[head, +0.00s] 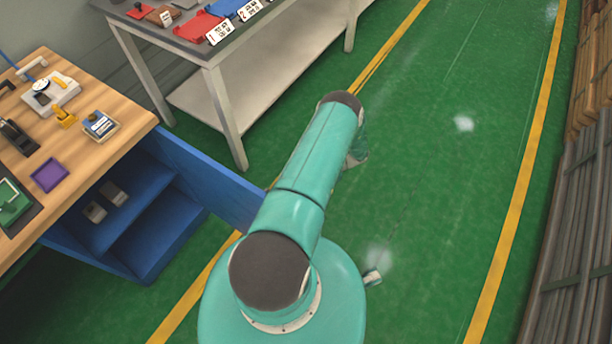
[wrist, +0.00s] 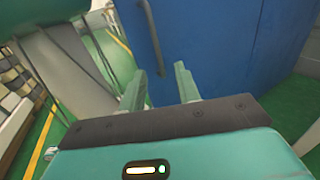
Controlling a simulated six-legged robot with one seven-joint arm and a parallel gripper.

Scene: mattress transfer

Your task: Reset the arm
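My gripper (wrist: 160,87) shows in the wrist view. Its two pale green fingers stand apart with nothing between them, so it is open and empty. Beyond the fingertips is a blue cabinet panel (wrist: 220,45) with a dark vertical handle (wrist: 150,35). I cannot tell whether the fingers touch the panel. In the head view my teal arm reaches forward over the green floor, and my gripper is hidden there.
A wooden workbench (head: 135,125) with a blue cabinet (head: 150,225) stands at the left, holding a purple tray (head: 50,175) and tools. A grey table (head: 240,55) with red and blue trays stands behind. Dark stacked material (head: 580,220) lines the right. The green floor (head: 440,170) between is clear.

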